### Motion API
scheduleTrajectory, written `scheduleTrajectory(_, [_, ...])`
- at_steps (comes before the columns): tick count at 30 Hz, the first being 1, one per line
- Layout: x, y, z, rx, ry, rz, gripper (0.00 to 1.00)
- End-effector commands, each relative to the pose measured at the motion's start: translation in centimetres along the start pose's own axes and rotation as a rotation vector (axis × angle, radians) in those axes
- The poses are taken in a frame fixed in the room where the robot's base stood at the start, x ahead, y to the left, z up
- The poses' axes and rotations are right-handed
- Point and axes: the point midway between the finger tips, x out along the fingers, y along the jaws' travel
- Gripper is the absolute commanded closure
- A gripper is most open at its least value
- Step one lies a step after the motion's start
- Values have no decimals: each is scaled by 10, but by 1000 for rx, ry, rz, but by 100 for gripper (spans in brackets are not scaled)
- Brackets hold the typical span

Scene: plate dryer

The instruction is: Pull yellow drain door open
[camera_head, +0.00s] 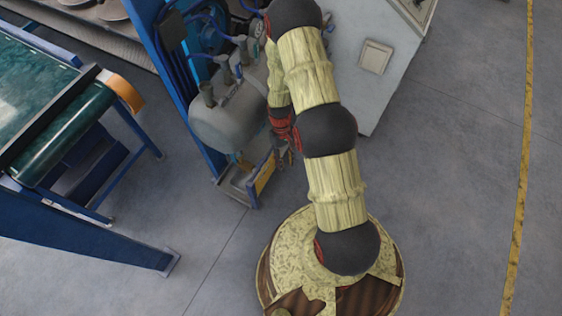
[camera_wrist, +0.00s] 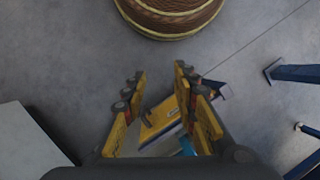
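The yellow drain door (camera_head: 264,173) is a small panel low on the front of the grey and blue machine in the head view. My gripper (camera_head: 289,155) is just to the right of the door and above it, partly covered by my arm. In the wrist view the yellow door (camera_wrist: 160,118) appears between the two fingers of my gripper (camera_wrist: 160,72), tilted in the picture. The fingers are apart with a gap between them. I cannot tell whether either finger touches the door. The door's lower part is hidden by the gripper's body.
A grey tank (camera_head: 228,122) with hoses stands above the door. A conveyor (camera_head: 70,125) on blue legs is at left. A pale cabinet (camera_head: 380,60) is behind my arm. Open grey floor (camera_head: 450,200) lies to the right, with a yellow line.

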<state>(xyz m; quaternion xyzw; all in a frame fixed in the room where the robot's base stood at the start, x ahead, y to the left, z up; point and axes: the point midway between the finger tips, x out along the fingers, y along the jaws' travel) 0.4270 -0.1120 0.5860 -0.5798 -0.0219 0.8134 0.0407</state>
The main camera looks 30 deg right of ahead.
Motion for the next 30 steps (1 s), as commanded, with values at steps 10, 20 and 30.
scheduleTrajectory(10, [108, 22, -48, -122, 67, 15, 71])
scheduleTrajectory(20, [94, 48, -140, -317, 306, 132, 71])
scheduleTrajectory(30, [122, 51, -152, -352, 313, 142, 71])
